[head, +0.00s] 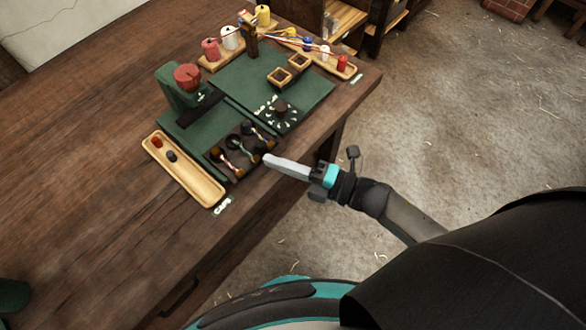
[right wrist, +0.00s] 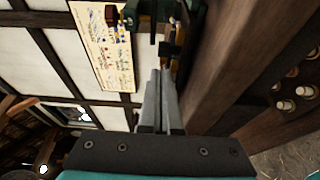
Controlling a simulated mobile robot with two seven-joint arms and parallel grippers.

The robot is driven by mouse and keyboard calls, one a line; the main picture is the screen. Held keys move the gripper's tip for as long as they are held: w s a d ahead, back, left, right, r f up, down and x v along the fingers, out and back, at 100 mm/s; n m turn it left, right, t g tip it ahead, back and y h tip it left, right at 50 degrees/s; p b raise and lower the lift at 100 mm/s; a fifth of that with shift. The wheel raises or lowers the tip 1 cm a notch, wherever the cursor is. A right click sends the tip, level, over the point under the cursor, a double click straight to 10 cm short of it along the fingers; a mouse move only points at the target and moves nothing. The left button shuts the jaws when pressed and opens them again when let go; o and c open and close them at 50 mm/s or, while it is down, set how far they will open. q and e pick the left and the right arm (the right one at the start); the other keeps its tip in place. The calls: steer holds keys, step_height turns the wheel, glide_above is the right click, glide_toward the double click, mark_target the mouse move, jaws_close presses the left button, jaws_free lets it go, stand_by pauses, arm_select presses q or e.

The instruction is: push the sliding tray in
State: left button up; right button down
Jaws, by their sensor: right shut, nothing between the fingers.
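A green rope-making fixture (head: 195,128) stands on the wooden bench. At its front edge is a dark tray-like part (head: 238,172) holding several black-topped pieces with coloured strands; I cannot tell for sure whether this is the sliding tray or how far out it sits. My right gripper (head: 268,160) is shut and empty, its fingertips close to the right front corner of that dark part; contact cannot be told. In the right wrist view the two fingers (right wrist: 164,75) lie together, pointing toward the fixture. My left gripper is not in view.
A long wooden tray (head: 200,185) with two caps lies left of the fixture, labelled CAPS. A black dial (head: 280,108) and two square wooden cups (head: 280,76) sit on the green board. Several spools (head: 229,38) stand at the back. Bench space at left is clear.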

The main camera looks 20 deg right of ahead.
mark_target(242, 137)
steer(key=shift+w, duration=0.7)
steer(key=shift+a, duration=0.1)
steer(key=w+a, duration=0.1)
steer(key=w, duration=0.1)
steer(key=w+a+b, duration=0.1)
steer(key=w+a, duration=0.1)
steer(key=w, duration=0.1)
steer(key=w+a+b, duration=0.1)
steer(key=w+a, duration=0.1)
steer(key=shift+w+f, duration=0.1)
steer(key=shift+w, duration=0.3)
steer(key=shift+w+a+b, duration=0.15)
steer(key=shift+w+b, duration=0.15)
steer(key=shift+w+r, duration=0.1)
steer(key=shift+r, duration=0.1)
